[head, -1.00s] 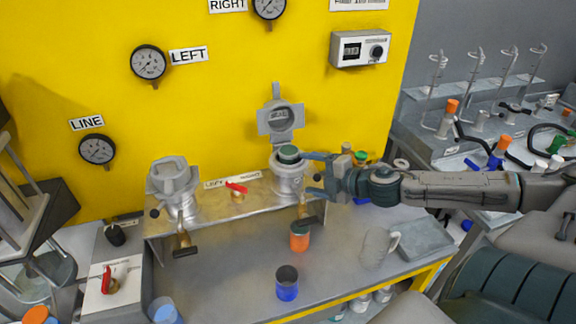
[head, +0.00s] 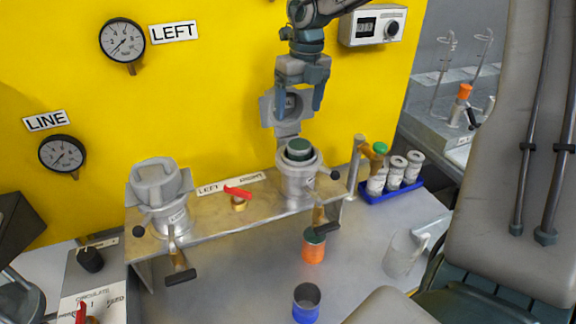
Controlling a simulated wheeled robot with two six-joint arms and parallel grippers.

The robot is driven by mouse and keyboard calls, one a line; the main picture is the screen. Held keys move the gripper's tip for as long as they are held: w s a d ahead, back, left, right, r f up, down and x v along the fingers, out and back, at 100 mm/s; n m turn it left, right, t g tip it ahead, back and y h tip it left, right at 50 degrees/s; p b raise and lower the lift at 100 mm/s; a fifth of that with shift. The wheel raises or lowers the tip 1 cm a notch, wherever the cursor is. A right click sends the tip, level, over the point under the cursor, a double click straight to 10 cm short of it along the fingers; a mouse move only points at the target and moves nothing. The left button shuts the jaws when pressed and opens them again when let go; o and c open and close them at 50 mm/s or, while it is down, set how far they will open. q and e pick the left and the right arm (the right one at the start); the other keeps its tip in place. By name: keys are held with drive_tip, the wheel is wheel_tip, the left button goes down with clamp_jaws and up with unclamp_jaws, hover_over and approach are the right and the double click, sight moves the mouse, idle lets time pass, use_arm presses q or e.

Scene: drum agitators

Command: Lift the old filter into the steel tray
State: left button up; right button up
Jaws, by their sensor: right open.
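A filter with a dark green top (head: 299,150) stands in the open right housing (head: 297,186), its upper end showing above the rim. The housing's lid (head: 286,118) is swung up behind it. My right gripper (head: 300,104) points down above the filter, open and empty, its two fingers apart. It does not touch the filter. The steel tray is not visible now. My left gripper is not in view.
The left housing (head: 160,190) is closed. A red-handled valve (head: 238,192) sits between the housings. An orange canister (head: 313,248), a blue-based cup (head: 306,304) and a clear jug (head: 404,254) stand in front. A blue rack of vials (head: 392,188) is at right.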

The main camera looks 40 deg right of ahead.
drive_tip(key=p, duration=0.1)
hover_over(299, 144)
drive_tip(key=f, duration=0.3)
drive_tip(key=shift+w+d+f+h, duration=0.1)
drive_tip(key=shift+d+f+h, duration=0.1)
drive_tip(key=shift+f+h, duration=0.2)
drive_tip(key=shift+w+f, duration=0.1)
drive_tip(key=shift+f, duration=0.15)
drive_tip(key=shift+a+f+p, duration=0.1)
drive_tip(key=shift+f+p, duration=0.15)
drive_tip(key=shift+p, duration=0.15)
drive_tip(key=f, duration=0.1)
drive_tip(key=f+p, duration=0.2)
drive_tip(key=f, duration=0.1)
drive_tip(key=shift+s, duration=0.3)
drive_tip(key=shift+w+f, duration=0.1)
drive_tip(key=shift+f, duration=0.35)
drive_tip(key=shift+a, duration=0.1)
drive_tip(key=c, duration=1.4)
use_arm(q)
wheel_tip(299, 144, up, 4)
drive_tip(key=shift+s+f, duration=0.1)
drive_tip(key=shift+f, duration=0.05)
use_arm(e)
drive_tip(key=shift+o, duration=0.2)
